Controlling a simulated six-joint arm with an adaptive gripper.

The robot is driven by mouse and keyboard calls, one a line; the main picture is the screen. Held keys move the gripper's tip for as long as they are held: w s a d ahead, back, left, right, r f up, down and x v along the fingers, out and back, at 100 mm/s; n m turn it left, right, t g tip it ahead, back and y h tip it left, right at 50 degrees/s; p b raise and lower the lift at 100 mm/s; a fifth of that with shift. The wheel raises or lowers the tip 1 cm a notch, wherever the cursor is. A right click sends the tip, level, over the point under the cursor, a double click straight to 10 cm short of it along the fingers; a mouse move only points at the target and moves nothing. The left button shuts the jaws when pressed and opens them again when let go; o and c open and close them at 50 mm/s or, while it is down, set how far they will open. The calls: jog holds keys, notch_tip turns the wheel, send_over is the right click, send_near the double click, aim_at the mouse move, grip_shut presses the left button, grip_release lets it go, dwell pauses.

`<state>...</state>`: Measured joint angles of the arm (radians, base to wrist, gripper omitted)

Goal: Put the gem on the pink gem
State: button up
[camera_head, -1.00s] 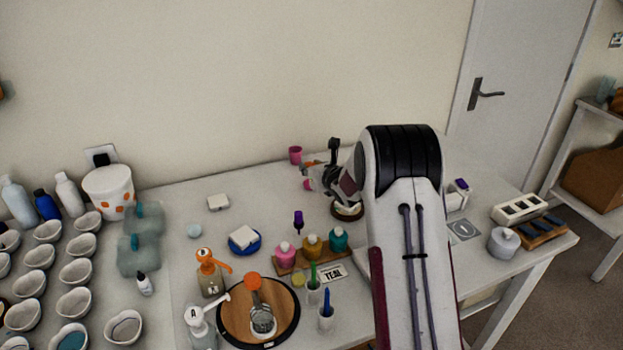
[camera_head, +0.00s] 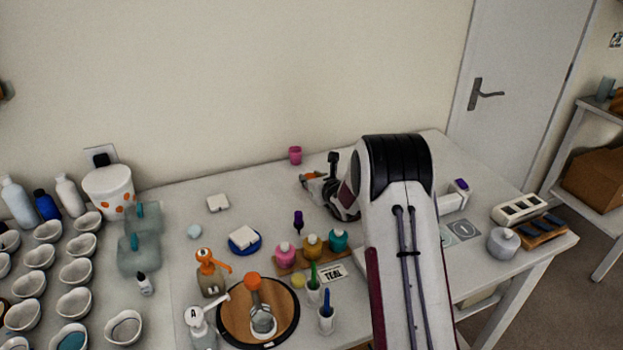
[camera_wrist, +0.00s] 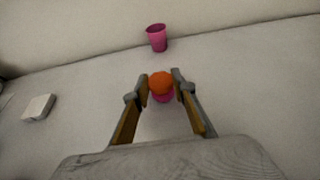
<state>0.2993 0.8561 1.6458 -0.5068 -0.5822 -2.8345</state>
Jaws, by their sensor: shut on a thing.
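My gripper (camera_wrist: 161,82) is shut on the orange gem (camera_wrist: 161,81), a round orange piece held between its fingertips. The pink gem (camera_wrist: 163,98) shows just below the orange one in the wrist view, partly covered by it. I cannot tell whether the two gems touch. In the head view my gripper (camera_head: 308,180) is low over the back of the table. The pink gem is hidden there behind the gripper.
A pink cup (camera_wrist: 157,38) stands beyond the gems near the wall; it also shows in the head view (camera_head: 295,155). A white block (camera_wrist: 38,107) lies to the left. Bottles (camera_head: 312,246) stand on a wooden rack in front. The table around the gems is clear.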

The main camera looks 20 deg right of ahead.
jog(key=shift+f, duration=0.15)
jog(key=o, duration=0.9)
jog(key=shift+r, duration=0.2)
jog(key=shift+v, duration=6)
